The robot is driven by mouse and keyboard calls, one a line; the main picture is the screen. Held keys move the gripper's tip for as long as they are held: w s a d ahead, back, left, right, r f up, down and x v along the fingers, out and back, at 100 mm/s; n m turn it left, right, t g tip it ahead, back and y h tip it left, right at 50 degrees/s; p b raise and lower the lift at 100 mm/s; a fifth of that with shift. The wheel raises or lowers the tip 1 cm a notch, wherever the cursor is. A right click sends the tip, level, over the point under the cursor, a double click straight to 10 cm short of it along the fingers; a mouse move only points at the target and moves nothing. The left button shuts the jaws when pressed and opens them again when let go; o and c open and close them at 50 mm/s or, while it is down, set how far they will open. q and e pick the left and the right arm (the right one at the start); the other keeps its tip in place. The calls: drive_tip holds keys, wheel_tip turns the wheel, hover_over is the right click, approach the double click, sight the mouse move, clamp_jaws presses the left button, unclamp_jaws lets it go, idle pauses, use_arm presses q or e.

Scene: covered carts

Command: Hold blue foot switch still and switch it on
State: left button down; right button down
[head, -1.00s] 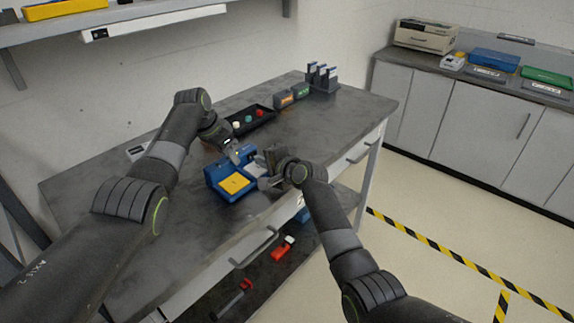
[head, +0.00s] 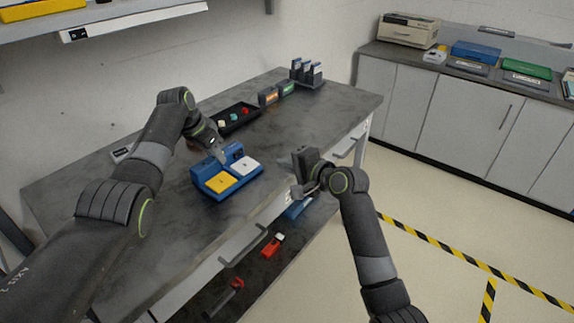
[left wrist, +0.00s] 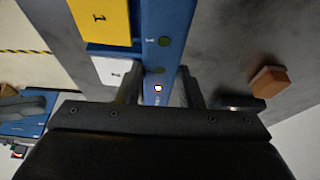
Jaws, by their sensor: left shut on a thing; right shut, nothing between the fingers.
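The blue foot switch (head: 233,183) sits on the dark bench top, with a yellow pedal (head: 221,183) on the left and a white pedal (head: 245,166) on the right. My left gripper (head: 219,155) is shut on the switch's raised blue back part. In the left wrist view the fingers stand on both sides of the blue housing (left wrist: 176,20). That view shows the yellow pedal marked 1, dark green round spots, and a small bright light (left wrist: 158,88) between the fingers. My right gripper (head: 299,190) is shut and empty, right of the switch and apart from it, near the bench's front edge.
A black tray (head: 250,114) with small coloured pieces lies behind the switch. Orange and green labelled boxes (head: 268,96) and a dark rack (head: 311,82) stand at the far end. A lower shelf (head: 262,262) holds red items. Bench surface left of the switch is mostly clear.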

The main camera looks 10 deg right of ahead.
idle(0.4)
use_arm(q)
drive_tip(key=c, duration=0.9)
unclamp_jaws()
